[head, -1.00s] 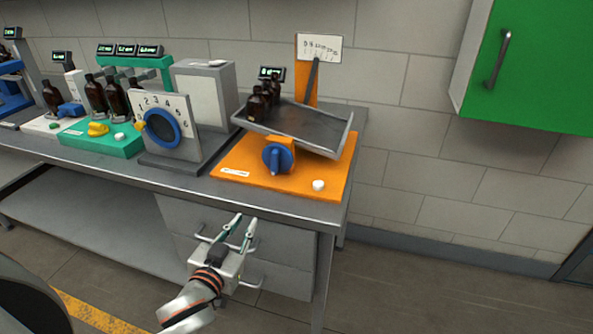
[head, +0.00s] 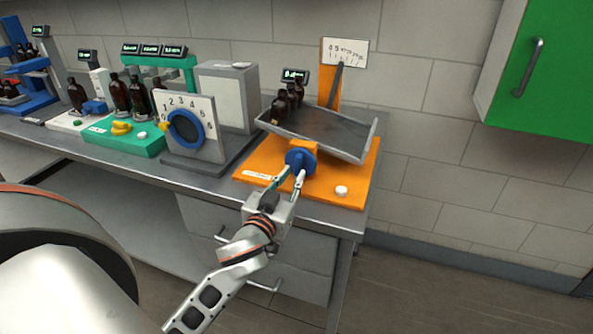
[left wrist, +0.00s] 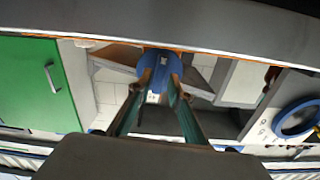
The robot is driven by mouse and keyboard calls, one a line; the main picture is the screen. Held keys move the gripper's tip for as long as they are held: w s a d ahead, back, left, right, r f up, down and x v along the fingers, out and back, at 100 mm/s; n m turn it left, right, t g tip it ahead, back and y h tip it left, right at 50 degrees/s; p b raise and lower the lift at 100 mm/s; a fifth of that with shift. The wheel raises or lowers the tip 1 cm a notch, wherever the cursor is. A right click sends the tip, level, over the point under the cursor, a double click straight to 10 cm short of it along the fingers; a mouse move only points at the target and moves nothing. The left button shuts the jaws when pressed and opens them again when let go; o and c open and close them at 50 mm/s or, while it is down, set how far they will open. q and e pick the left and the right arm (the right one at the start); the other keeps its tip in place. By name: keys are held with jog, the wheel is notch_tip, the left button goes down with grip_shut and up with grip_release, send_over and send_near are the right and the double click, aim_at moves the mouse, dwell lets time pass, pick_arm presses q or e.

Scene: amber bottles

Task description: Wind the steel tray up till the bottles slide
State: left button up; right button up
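The steel tray (head: 340,131) is tilted on the orange stand, its right end lower. Amber bottles (head: 291,97) stand grouped at its upper left end. Below the tray's front edge is the blue knob (head: 300,160), which also shows in the left wrist view (left wrist: 154,58). My left gripper (head: 286,178) is at the front of the knob, its fingers apart with the knob's grip between or just beyond the tips. I cannot tell whether they touch it. My right gripper is out of view.
The orange base (head: 352,177) carries a white button (head: 341,191) and a scale card (head: 345,51) with a dark pointer. Left stands a grey panel with a blue dial (head: 186,127). A green base (head: 120,141) holds more bottles. A green cabinet (head: 550,80) hangs at right.

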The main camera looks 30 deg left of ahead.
pick_arm(q)
jog(key=shift+x, duration=1.4)
grip_shut()
